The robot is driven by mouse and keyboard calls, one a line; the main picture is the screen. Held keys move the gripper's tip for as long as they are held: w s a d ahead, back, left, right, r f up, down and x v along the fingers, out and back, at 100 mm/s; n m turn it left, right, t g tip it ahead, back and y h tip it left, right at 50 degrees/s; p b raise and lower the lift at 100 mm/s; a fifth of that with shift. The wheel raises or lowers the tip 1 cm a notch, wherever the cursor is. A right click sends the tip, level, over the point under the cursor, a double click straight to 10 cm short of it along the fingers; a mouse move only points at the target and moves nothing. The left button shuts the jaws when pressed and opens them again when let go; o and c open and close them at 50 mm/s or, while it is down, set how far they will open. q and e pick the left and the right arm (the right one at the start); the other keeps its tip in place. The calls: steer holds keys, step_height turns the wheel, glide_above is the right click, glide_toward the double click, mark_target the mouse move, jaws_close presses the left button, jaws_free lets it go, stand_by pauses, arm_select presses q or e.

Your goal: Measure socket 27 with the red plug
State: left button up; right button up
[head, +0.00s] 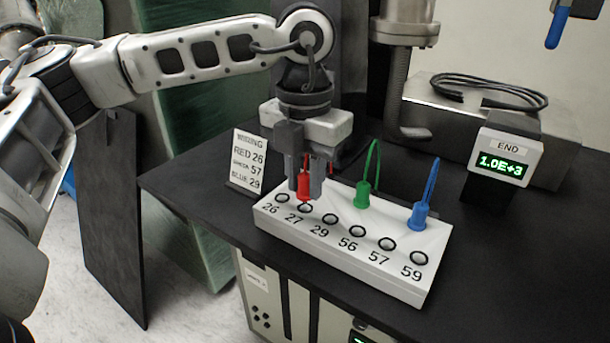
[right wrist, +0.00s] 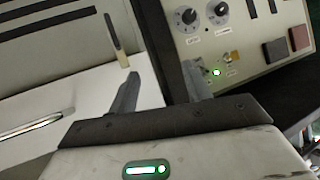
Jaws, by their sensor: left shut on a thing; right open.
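My left gripper (head: 308,190) is shut on the red plug (head: 304,186) and holds it upright over the left end of the white socket box (head: 345,270). The plug's lower end is right at socket 27 (head: 305,208); I cannot tell whether it is in the hole or just above or behind it. Socket 26 (head: 282,198) is to its left and socket 29 (head: 330,219) to its right. The display (head: 502,165) reads 1.0E+3 under the label END. My right gripper (right wrist: 165,90) is open and empty in the right wrist view, away from the box.
A green plug (head: 362,195) and a blue plug (head: 419,215) stand at the back of the box. A wiring card (head: 248,160) lists RED 26, 57 and BLUE 29. A black cable (head: 490,90) lies behind the display. A control panel with knobs (right wrist: 240,40) shows in the right wrist view.

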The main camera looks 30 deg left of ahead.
arm_select(q)
steer(key=shift+f+b, duration=0.95)
steer(key=shift+f, duration=0.15)
arm_select(e)
steer(key=shift+f, duration=0.9)
arm_select(q)
steer(key=o, duration=1)
steer(key=shift+r, duration=0.3)
step_height(320, 180, up, 16)
steer(key=shift+f+p, duration=0.25)
steer(key=shift+p, duration=1)
arm_select(e)
step_height(320, 180, up, 2)
steer(key=shift+r, duration=0.2)
